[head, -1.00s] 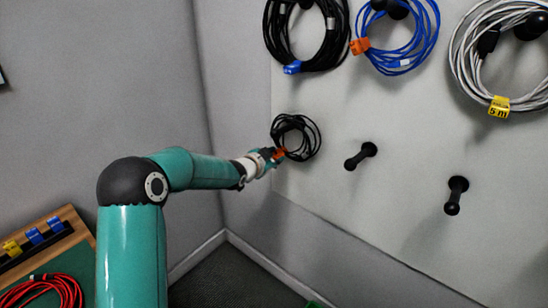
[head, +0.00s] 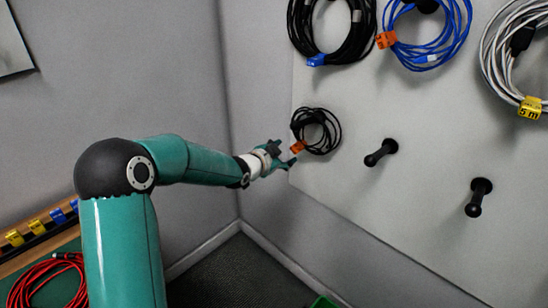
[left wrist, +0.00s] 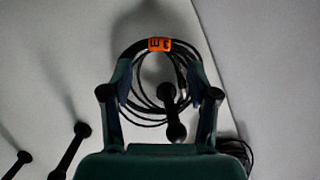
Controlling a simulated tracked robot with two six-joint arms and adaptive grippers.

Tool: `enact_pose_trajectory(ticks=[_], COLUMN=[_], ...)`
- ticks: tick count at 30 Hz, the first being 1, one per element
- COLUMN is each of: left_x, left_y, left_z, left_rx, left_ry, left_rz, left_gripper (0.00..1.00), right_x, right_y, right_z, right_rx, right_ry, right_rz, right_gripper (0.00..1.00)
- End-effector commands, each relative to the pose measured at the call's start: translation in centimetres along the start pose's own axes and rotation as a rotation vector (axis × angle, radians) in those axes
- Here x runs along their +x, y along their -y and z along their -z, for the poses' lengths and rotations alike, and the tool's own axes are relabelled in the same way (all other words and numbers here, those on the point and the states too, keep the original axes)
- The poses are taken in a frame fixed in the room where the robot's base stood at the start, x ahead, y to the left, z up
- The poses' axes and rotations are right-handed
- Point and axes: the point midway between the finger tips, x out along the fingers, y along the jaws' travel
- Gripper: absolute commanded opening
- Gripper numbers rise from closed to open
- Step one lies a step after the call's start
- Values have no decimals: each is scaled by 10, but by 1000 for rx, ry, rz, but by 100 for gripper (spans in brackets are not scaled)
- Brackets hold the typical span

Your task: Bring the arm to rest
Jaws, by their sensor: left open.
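My left gripper (head: 284,154) is open and empty, just left of a small black cable coil (head: 330,131) with an orange tag (head: 298,147). The coil hangs on the pale board. In the left wrist view the open fingers of my left gripper (left wrist: 160,70) frame the coil (left wrist: 145,98) from in front, with its orange tag (left wrist: 159,44) at the top and a black peg (left wrist: 172,115) through its loop. The fingers show no cable held between them. My right gripper is not in view.
The board (head: 420,250) carries two bare black pegs, (head: 380,153) and (head: 478,197). Larger black (head: 322,58), blue (head: 412,62) and grey (head: 490,70) coils hang above. A red cable (head: 45,285) lies at lower left. Free space lies below the gripper.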

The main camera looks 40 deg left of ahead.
Motion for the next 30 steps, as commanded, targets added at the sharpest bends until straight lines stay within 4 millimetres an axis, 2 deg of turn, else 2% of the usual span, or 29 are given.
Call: enact_pose_trajectory(ticks=[3,9,15,19,20,23,26,27,29,30], left_x=[-25,-51,-58,-55,-52,-39,-32,-32,-37,-44], left_y=[1,0,0,-9,-16,-54,-114,-141,-185,-214], left_z=[0,0,0,11,12,11,-1,-9,-23,-34], left_rx=[1,0,1,2,1,-5,-34,-55,-94,-127], left_ry=[1,0,0,-4,-1,23,79,113,174,222], left_rz=[2,1,-1,-27,-46,-134,-259,-313,-396,-450], left_gripper=[60,60,60,60,60,60,60,60,60,60], right_x=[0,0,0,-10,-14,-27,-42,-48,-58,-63], right_y=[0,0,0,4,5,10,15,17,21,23], right_z=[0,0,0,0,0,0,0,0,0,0], right_rx=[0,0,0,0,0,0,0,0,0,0], right_ry=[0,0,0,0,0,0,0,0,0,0], right_rz=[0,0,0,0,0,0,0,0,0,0], right_gripper=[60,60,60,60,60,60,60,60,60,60])
